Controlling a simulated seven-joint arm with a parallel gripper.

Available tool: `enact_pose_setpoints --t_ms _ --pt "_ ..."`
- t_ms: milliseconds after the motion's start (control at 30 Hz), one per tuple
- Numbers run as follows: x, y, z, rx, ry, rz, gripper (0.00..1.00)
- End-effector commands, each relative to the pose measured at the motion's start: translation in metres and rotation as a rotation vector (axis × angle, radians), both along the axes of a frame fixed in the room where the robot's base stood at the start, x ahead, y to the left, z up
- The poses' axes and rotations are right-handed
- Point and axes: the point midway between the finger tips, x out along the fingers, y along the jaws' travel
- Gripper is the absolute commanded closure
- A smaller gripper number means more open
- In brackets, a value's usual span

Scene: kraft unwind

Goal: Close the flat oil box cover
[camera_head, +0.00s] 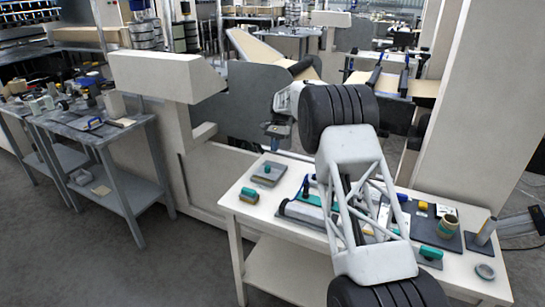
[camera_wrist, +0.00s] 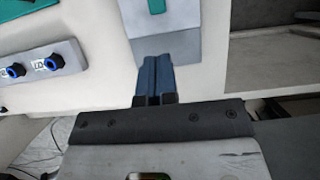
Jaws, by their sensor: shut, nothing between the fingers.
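A small flat grey box (camera_head: 263,179) with a teal part on top lies near the left end of the white table. I take it for the flat oil box. It also shows in the wrist view (camera_wrist: 168,48), cut off by the top edge. I cannot tell how its cover stands. My gripper (camera_head: 276,143) is over the table's far side, just beyond the box in the head view. In the wrist view my gripper's blue fingers (camera_wrist: 153,68) are together and empty, with their tips at the box's near side. Contact cannot be told.
The table (camera_head: 240,205) holds several other tools to the right, partly hidden by my arm. A grey workbench (camera_head: 110,125) stands at the left. A pale machine frame (camera_head: 160,75) stands behind.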

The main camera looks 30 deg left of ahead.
Motion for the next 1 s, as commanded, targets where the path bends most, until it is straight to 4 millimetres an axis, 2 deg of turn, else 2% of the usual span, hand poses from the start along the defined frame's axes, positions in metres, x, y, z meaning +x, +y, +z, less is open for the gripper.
enact_pose_setpoints --t_ms 200,400,1000 --pt "0.012 0.000 0.031 0.001 -0.002 0.001 1.00" --pt "0.018 0.000 0.045 0.000 -0.001 0.001 1.00" --pt "0.022 0.001 0.048 0.000 -0.001 0.000 1.00"
